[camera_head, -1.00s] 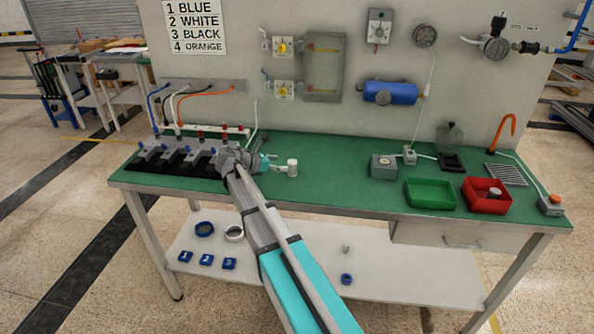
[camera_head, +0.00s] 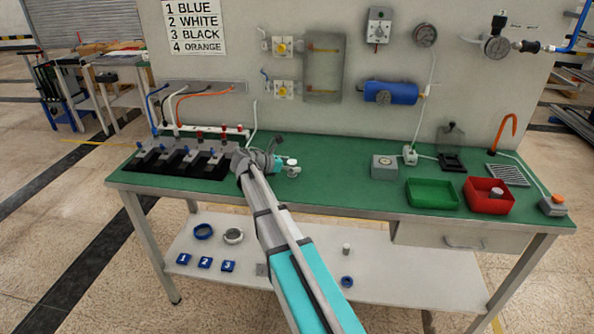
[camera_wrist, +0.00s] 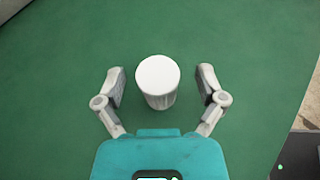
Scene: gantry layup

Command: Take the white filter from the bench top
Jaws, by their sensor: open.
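The white filter (camera_wrist: 157,78) is a short white cylinder standing upright on the green bench top (camera_wrist: 60,85). In the wrist view it is between the two fingers of my gripper (camera_wrist: 162,88), with a gap of green on each side. The fingers are apart and not touching it. In the head view my gripper (camera_head: 283,166) is low over the bench, right beside the filter (camera_head: 291,161), and partly covers it.
A black fixture (camera_head: 180,165) with several grey parts is left of my gripper. A green bin (camera_head: 432,195), a red bin (camera_head: 487,196) and a grey box (camera_head: 384,167) stand to the right. The bench between is clear. A panel (camera_head: 345,60) rises behind.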

